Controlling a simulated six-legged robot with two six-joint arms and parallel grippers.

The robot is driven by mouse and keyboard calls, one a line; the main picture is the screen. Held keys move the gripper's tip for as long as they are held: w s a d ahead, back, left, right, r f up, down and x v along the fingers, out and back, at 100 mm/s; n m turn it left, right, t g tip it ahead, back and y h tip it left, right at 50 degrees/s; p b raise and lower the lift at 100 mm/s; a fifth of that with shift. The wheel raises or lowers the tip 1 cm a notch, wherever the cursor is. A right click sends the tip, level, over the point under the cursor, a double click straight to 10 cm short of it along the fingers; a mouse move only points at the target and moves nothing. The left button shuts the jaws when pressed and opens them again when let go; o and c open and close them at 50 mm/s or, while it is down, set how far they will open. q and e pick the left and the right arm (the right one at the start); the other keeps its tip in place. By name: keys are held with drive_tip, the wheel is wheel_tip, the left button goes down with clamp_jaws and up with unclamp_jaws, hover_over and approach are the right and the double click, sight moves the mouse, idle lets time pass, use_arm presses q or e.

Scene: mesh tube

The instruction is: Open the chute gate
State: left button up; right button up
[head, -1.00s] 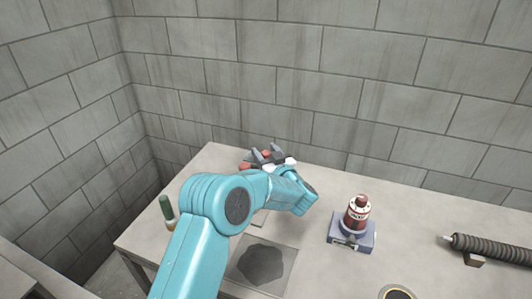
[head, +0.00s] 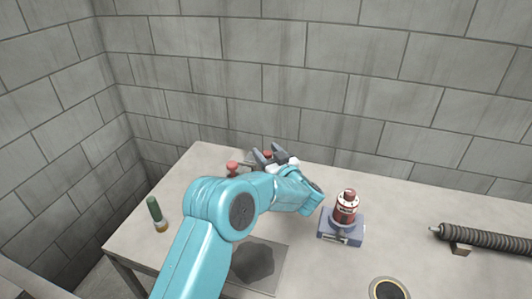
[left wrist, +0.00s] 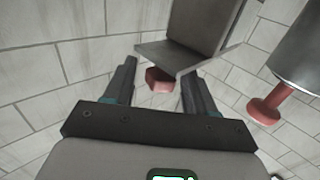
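My left gripper (head: 267,153) is at the back left of the bench and points toward the rear wall. In the left wrist view its two fingers (left wrist: 158,90) are apart, and a red knob (left wrist: 158,80) shows between them with a gap on each side. A grey metal plate (left wrist: 195,35) with a bent edge stands just above the knob and partly covers it; I cannot tell whether this is the chute gate. A grey cylinder (left wrist: 300,55) with a second red knob (left wrist: 265,112) is at the right. My right gripper is not in view.
A red-and-white bottle (head: 346,209) stands on a blue-grey base (head: 327,229). A ribbed dark hose (head: 490,239) lies at the right. A dark-centred ring (head: 401,283) is at the front. Block walls close the back and left.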

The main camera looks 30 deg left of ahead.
use_arm(q)
drive_tip(key=b+v, duration=0.2)
drive_tip(key=v, duration=1.4)
drive_tip(key=shift+s+d+f, duration=0.1)
drive_tip(key=shift+s+d, duration=0.05)
